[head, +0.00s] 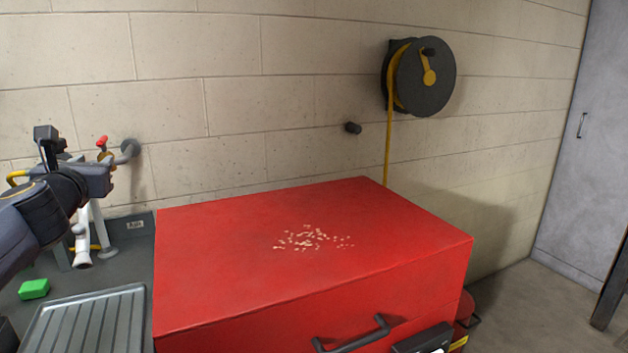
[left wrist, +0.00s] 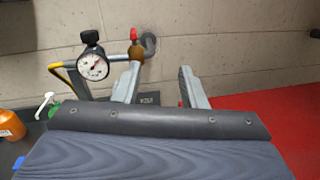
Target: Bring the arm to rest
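My left arm comes in from the left in the head view, raised above the grey counter, with the left gripper (head: 98,178) in front of the block wall. In the left wrist view the two fingers of the left gripper (left wrist: 160,85) stand well apart with nothing between them. Behind them are the wall and a tap with a red knob (left wrist: 134,36). My right gripper is in neither view. No tagged motors are in view.
A red cabinet (head: 230,265) with chipped paint on top fills the middle; its top is clear. A grey drainboard (head: 90,325) and a green block (head: 34,289) lie on the counter. A hose reel (head: 425,75) hangs on the wall. A gauge (left wrist: 93,66) and orange bottle (left wrist: 12,126) stand left.

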